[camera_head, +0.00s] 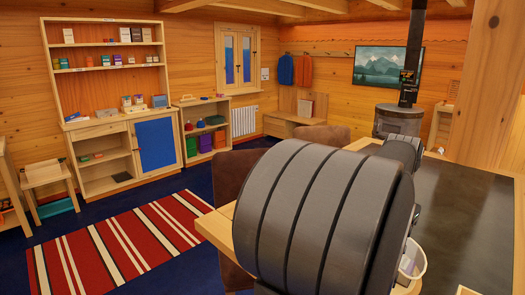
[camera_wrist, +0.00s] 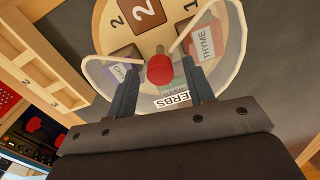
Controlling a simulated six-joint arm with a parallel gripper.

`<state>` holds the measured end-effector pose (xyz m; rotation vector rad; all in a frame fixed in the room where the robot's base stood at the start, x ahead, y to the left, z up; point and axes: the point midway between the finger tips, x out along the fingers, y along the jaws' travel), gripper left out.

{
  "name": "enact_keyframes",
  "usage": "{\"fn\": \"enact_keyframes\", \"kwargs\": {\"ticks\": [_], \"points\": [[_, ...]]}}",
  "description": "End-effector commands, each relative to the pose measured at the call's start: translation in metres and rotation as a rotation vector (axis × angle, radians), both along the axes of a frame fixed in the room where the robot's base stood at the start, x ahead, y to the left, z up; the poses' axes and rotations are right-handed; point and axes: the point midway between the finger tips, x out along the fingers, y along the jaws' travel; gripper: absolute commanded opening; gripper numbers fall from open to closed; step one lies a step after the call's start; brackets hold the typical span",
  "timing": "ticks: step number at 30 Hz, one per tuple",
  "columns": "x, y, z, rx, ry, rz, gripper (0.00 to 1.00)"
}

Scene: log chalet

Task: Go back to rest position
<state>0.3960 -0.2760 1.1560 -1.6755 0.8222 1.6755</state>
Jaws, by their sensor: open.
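In the wrist view my gripper (camera_wrist: 160,72) is open, with its two dark fingers apart. A red rounded piece (camera_wrist: 160,71) shows between the fingers; I cannot tell how far beyond them it is. Around it is a clear-sided container (camera_wrist: 232,50) with a pale rim. In the head view my dark arm fills the centre and right of centre, and my gripper is not seen.
A dark-topped table (camera_head: 470,225) lies at the right, with a white container (camera_head: 412,262) by my arm. A round wooden board with numbered squares (camera_wrist: 143,12) shows in the wrist view. Shelves (camera_head: 105,60), a striped rug (camera_head: 115,245) and a stove (camera_head: 398,121) stand farther off.

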Motion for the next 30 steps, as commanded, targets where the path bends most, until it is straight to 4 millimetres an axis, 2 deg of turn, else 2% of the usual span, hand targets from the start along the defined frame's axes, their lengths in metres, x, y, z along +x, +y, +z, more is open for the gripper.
{"fn": "enact_keyframes", "kwargs": {"ticks": [18,30], "points": [[0.0,0.0,0.0,0.0,0.0,-0.468,0.48],[0.0001,0.0001,0.0,0.0,0.0,-0.546,0.48]]}}
